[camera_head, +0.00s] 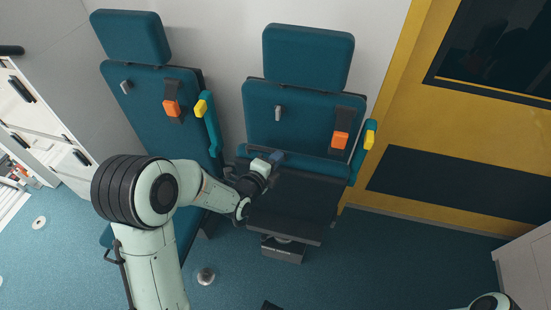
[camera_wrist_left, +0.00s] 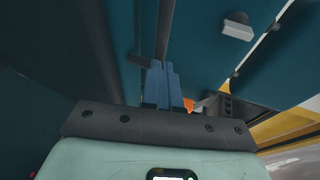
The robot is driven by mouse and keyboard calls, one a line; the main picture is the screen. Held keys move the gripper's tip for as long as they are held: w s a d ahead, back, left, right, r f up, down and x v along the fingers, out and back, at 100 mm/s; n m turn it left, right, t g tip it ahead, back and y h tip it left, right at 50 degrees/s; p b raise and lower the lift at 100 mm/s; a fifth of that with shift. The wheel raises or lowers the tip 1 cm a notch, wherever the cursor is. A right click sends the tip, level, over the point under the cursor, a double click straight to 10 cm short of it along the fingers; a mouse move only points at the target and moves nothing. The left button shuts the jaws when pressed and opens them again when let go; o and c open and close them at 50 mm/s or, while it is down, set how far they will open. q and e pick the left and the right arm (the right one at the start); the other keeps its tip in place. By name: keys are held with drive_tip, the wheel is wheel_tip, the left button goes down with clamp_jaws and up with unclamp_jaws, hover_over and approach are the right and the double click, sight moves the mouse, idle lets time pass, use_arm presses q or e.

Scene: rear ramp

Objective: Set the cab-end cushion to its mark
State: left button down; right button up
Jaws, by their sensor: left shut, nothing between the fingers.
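The right-hand seat, beside the yellow wall, seems to be the cab-end one. Its dark seat part (camera_head: 295,205) lies flat below the teal backrest (camera_head: 300,118). A narrow teal band (camera_head: 318,166) shows along the rear of the seat; I cannot tell whether it is the cushion's edge. No mark is clearly visible. My left gripper (camera_head: 277,157) is at the left rear of this seat, near the foot of the backrest, its fingers shut and empty. The blue fingers (camera_wrist_left: 163,86) show together in the left wrist view, close to dark teal surfaces. My right gripper is out of view.
A second teal seat (camera_head: 135,100) stands to the left, partly behind my left arm. A yellow wall (camera_head: 455,135) is at the right, white drawers (camera_head: 40,120) at the left.

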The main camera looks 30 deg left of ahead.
use_arm(q)
drive_tip(key=shift+g, duration=0.5)
drive_tip(key=w, duration=0.1)
drive_tip(key=w+p, duration=0.1)
drive_tip(key=w, duration=0.1)
drive_tip(key=w+a+r, duration=0.1)
drive_tip(key=shift+w+a, duration=0.1)
drive_tip(key=shift+w, duration=0.3)
drive_tip(key=shift+a+r, duration=0.1)
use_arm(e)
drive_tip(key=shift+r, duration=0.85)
